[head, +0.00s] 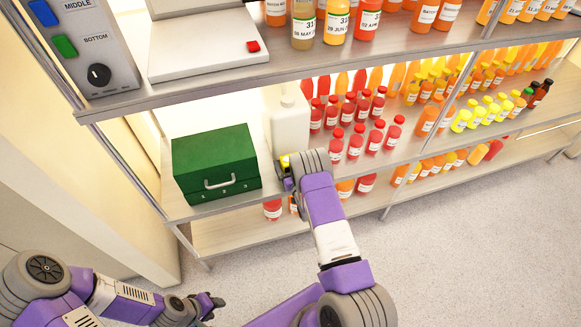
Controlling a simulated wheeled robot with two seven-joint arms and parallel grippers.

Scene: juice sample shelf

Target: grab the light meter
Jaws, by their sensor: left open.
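I cannot make out a light meter for certain. A small yellow piece (285,161) shows on the middle shelf beside my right gripper (288,180), and I cannot tell what it is. My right arm reaches up to the middle shelf's front edge, in front of the white jug. Its wrist hides most of the fingers, so I cannot see whether they are open or hold anything. My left gripper (210,303) is low at the bottom left, open, in front of the shelf and away from the goods.
A green case (215,158) with a handle and a white jug (289,122) stand on the middle shelf. Red, orange and yellow bottles (355,142) fill its right. A grey control box (90,45) is on the upper shelf. The floor (470,250) at right is clear.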

